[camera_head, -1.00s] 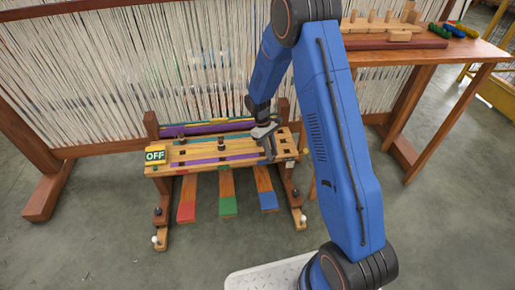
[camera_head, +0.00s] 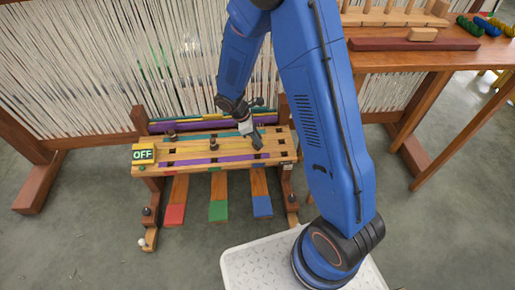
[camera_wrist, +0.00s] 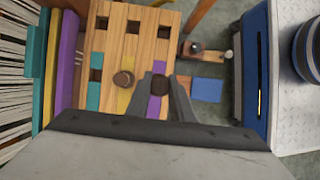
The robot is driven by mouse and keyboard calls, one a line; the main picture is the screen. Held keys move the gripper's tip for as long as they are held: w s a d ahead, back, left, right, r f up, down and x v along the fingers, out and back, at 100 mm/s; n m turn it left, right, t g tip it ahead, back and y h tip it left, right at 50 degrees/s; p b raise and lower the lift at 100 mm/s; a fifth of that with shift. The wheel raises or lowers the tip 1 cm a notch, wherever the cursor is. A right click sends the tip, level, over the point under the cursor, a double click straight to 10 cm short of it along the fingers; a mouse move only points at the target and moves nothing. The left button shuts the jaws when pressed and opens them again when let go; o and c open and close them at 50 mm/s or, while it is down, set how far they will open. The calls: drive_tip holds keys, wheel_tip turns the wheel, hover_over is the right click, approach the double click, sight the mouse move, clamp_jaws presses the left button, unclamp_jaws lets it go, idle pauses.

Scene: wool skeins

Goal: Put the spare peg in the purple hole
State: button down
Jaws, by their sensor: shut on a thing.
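The wooden board (camera_head: 285,157) has square holes in rows crossed by teal, yellow and purple stripes. My gripper (camera_wrist: 161,88) is shut on a dark brown round-topped peg (camera_wrist: 159,80), seen between its fingertips in the wrist view. The peg is over the purple stripe (camera_wrist: 156,104); whether its lower end is in a hole is hidden. In the head view my gripper (camera_head: 257,142) is at the right part of the board, and the held peg is too small to make out. Another brown peg (camera_wrist: 123,79) stands on the yellow stripe, apart from my gripper.
A further peg (camera_head: 172,136) stands at the board's left, near a green OFF sign (camera_head: 144,154). Red, green (camera_head: 218,210) and blue pedals stick out in front. White loom threads (camera_head: 90,70) stand behind. A wooden table (camera_head: 440,55) is at the right.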

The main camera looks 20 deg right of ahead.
sight(258, 148)
drive_tip(key=shift+f, duration=2.7)
drive_tip(key=shift+f, duration=0.4)
drive_tip(key=shift+f, duration=0.25)
drive_tip(key=c, duration=1.6)
unclamp_jaws()
drive_tip(key=shift+o, duration=0.2)
drive_tip(key=shift+r, duration=0.15)
